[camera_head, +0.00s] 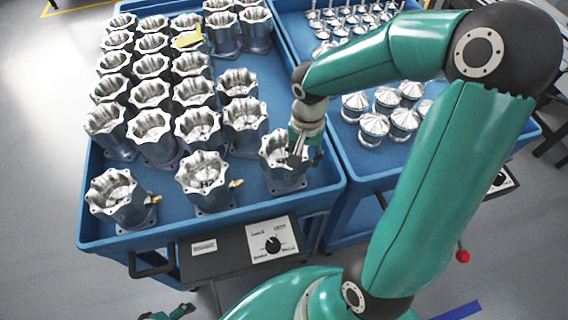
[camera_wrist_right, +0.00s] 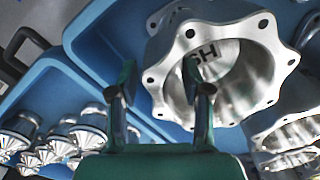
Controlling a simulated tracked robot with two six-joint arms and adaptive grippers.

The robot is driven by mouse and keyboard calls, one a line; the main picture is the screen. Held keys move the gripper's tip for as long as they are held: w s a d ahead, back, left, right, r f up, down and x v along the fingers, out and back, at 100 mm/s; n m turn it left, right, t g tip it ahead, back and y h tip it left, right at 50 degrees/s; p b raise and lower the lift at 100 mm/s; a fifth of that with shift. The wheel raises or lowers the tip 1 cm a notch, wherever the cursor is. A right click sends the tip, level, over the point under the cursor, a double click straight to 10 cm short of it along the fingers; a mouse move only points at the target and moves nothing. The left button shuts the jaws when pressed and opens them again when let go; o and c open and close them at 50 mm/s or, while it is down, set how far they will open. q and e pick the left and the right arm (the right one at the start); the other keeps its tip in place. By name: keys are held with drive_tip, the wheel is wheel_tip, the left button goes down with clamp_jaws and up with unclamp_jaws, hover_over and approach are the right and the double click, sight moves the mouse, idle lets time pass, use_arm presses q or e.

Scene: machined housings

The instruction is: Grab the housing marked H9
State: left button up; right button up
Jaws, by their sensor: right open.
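The housing marked H9 (camera_head: 287,176) is a silver metal cup with a scalloped, bolt-holed rim, upright at the front right corner of the blue cart. In the right wrist view the same housing (camera_wrist_right: 225,60) shows dark characters inside its bore, upside down and partly behind a finger; they fit H9. My right gripper (camera_head: 306,153) is open at the right side of its rim. In the wrist view my right gripper (camera_wrist_right: 158,90) has one finger over the bore and one outside the wall; contact cannot be told. A teal tip of my left gripper (camera_head: 170,313) shows at the bottom edge.
Two housings stand left of it, a front one (camera_head: 205,178) and a far left one (camera_head: 118,197), each with a brass fitting.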

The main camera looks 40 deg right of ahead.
clamp_jaws()
drive_tip(key=shift+w+r, duration=0.1)
drive_tip(key=shift+r, duration=0.15)
idle(0.4)
